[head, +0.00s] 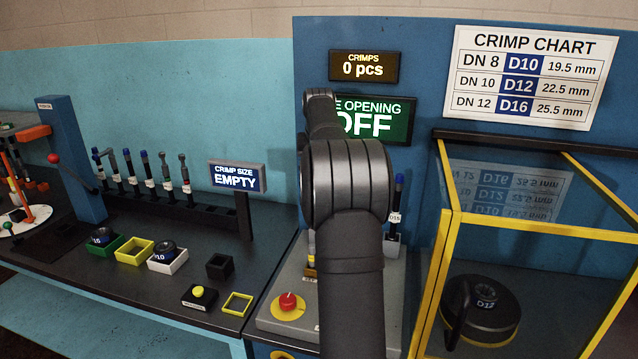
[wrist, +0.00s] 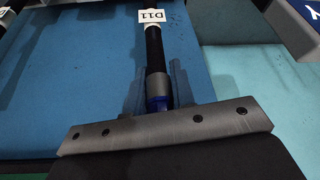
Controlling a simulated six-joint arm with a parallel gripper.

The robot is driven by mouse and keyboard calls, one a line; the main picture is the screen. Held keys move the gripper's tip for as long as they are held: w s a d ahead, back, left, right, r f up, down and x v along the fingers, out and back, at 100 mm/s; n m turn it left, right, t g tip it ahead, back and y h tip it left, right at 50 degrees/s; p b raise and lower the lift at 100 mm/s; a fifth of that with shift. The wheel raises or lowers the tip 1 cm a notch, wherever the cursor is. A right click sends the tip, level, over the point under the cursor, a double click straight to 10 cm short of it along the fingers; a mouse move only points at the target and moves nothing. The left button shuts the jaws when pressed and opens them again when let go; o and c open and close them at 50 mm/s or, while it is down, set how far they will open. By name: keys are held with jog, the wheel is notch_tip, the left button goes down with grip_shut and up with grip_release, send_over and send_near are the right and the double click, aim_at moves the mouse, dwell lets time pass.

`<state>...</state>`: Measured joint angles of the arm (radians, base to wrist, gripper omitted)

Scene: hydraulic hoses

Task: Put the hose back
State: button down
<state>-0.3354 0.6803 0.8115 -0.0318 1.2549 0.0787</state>
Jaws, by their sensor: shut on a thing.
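In the wrist view my gripper (wrist: 158,104) is shut on a hose (wrist: 154,50). The hose is black, with a blue end fitting at the jaws and a white tag that seems to read D11. In the head view my arm hides the gripper and the held hose cannot be made out for sure. A rack (head: 190,212) on the left bench holds several upright hoses with white tags. Another tagged hose with a blue top (head: 398,200) stands upright just right of my arm; I cannot tell whether it is the held one.
A red button (head: 288,302) is near my arm. A yellow-framed guard (head: 440,250) covers a D12 die set (head: 482,308) at right.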

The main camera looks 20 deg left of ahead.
jog(key=shift+f, duration=2.05)
jog(key=c, duration=1.2)
grip_release()
jog(key=shift+c, duration=0.2)
jog(key=shift+r, duration=0.1)
jog(key=v, duration=1.2)
